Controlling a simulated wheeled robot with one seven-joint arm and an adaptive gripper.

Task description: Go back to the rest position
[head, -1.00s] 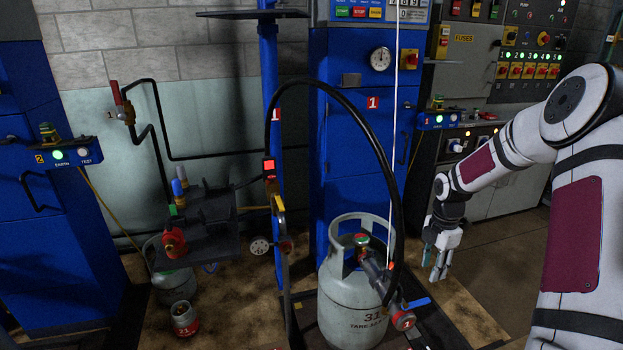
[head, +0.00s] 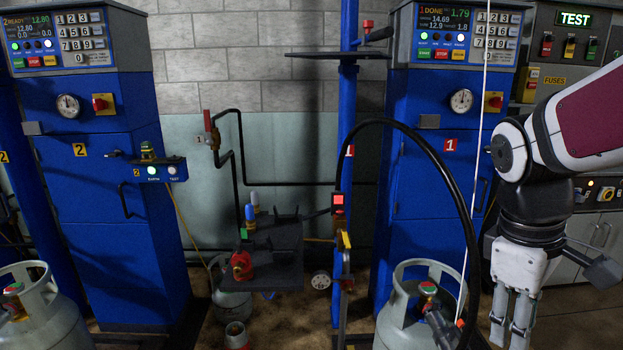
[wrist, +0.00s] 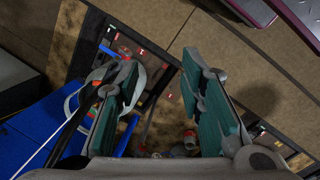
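My gripper (head: 508,332) hangs at the right of the head view, pointing down, with its two fingers apart. In the wrist view my gripper (wrist: 158,75) also shows spread fingers with teal pads and nothing between them. In the head view a grey gas cylinder (head: 400,328) stands to the left of the gripper, with a valve fitting (head: 438,322) at its top. The gripper is apart from it. The cylinder's lower part is cut off by the frame. My arm's raised links are at the right edge.
A black hose (head: 452,172) arches from the blue post to the cylinder, left of my gripper. A white cord (head: 480,130) hangs nearby. Blue cabinet 1 (head: 420,180) stands behind, blue cabinet 2 (head: 100,200) at left. Another cylinder (head: 45,318) stands at lower left.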

